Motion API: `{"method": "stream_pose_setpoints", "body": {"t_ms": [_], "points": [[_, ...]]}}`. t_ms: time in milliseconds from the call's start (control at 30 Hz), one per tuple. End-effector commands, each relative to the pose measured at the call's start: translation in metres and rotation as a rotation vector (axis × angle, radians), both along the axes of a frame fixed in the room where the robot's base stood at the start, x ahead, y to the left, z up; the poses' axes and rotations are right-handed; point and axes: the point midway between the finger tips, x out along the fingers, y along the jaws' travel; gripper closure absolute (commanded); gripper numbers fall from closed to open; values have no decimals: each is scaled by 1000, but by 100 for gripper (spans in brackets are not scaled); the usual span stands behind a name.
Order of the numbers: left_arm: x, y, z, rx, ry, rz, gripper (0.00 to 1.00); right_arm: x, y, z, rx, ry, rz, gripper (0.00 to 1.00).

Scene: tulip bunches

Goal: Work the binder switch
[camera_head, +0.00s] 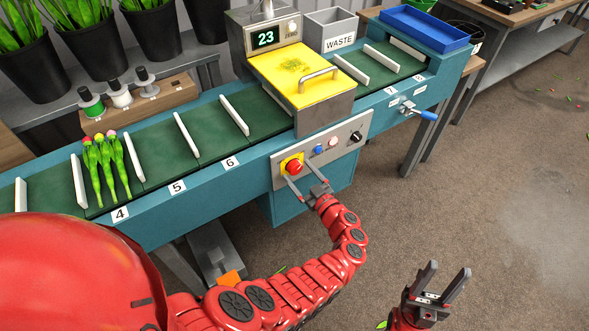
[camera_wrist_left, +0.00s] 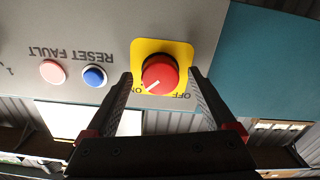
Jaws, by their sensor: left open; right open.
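The binder switch is a red rotary knob (camera_head: 294,166) on a yellow plate, on the grey panel (camera_head: 345,147) of the teal conveyor machine. In the left wrist view the knob (camera_wrist_left: 160,75) appears upside down. Its white mark points lower left, towards the partly hidden ON label; OFF (camera_wrist_left: 179,95) is on the other side. My left gripper (camera_head: 297,174) is open, with its fingers to either side of the knob. A gap shows on each side of the knob in the left wrist view. My right gripper (camera_head: 443,269) is open and empty over the floor, lower right.
A blue button (camera_head: 318,149), a pale red button (camera_head: 333,142) and a black knob (camera_head: 356,136) sit beside the switch. Three tulips (camera_head: 107,165) lie on the belt near label 4. A blue-handled crank (camera_head: 428,115) sticks out at the right. The floor at right is open.

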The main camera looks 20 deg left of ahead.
Motion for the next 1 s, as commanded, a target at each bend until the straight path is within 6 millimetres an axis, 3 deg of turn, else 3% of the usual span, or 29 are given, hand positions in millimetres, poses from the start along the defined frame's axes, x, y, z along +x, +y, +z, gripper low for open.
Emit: {"method": "stream_pose_setpoints", "body": {"t_ms": [333,800,1000], "points": [[1,2,0,1,1,0,11,0,0,-1,0,0,0,50],[1,2,0,1,1,0,96,0,0,-1,0,0,0,50],[1,1,0,-7,-9,0,97,0,0,-1,0,0,0,50]]}}
